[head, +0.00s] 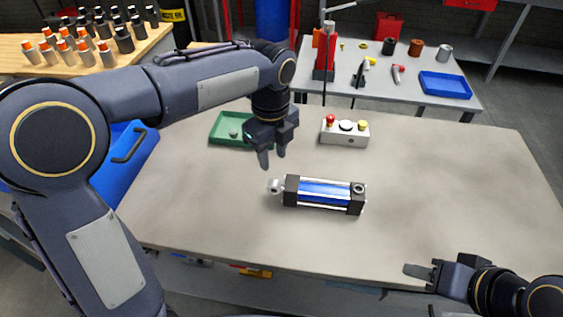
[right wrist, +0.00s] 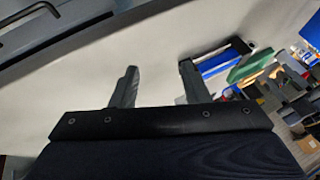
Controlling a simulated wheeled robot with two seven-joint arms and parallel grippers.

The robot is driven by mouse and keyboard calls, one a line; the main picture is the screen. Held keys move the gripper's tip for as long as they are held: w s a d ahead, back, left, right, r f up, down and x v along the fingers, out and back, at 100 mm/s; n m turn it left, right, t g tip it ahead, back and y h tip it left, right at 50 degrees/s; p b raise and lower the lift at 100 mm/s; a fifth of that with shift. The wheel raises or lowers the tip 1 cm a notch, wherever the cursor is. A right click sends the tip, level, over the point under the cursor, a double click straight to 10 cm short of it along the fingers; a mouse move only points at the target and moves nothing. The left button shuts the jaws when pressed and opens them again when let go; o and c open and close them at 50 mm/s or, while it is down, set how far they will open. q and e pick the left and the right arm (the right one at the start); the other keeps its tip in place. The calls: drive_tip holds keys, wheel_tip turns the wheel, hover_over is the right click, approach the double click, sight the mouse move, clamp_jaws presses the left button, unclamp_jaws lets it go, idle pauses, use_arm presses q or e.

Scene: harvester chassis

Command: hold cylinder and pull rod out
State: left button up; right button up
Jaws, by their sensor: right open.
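The cylinder (head: 322,194) lies on its side on the grey table, with a blue barrel between black end caps. Its rod end (head: 275,186), a small silver eye, points left and sits close to the left cap. My left gripper (head: 273,163) hangs above and just behind the rod end, fingers pointing down, open and empty. My right gripper (head: 418,272) is low at the table's front right edge, apart from the cylinder. In the right wrist view its two fingers (right wrist: 158,88) are spread with nothing between them. The cylinder's blue barrel also shows there (right wrist: 217,60), beyond the right finger.
A green tray (head: 217,138) with a small part and a control box (head: 345,138) with red and yellow buttons stand behind the cylinder. A blue bin (head: 130,175) is at the left edge. The table's right side is clear.

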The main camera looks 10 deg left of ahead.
drive_tip(key=o, duration=0.5)
drive_tip(key=shift+c, duration=0.2)
drive_tip(key=shift+o, duration=0.9)
drive_tip(key=shift+w+r+m, duration=0.2)
drive_tip(key=shift+w+m, duration=0.05)
drive_tip(key=shift+m, duration=0.05)
drive_tip(key=m+g+h, duration=0.4)
drive_tip(key=m+g, duration=0.2)
drive_tip(key=m, duration=0.9)
hover_over(352, 198)
drive_tip(key=w+d, duration=0.1)
drive_tip(key=w, duration=0.1)
wheel_tip(352, 198, down, 2)
drive_tip(key=shift+f, duration=0.2)
drive_tip(key=shift+w+a+f+m, duration=0.15)
drive_tip(key=shift+m, duration=0.15)
drive_tip(key=shift+f, duration=3.9)
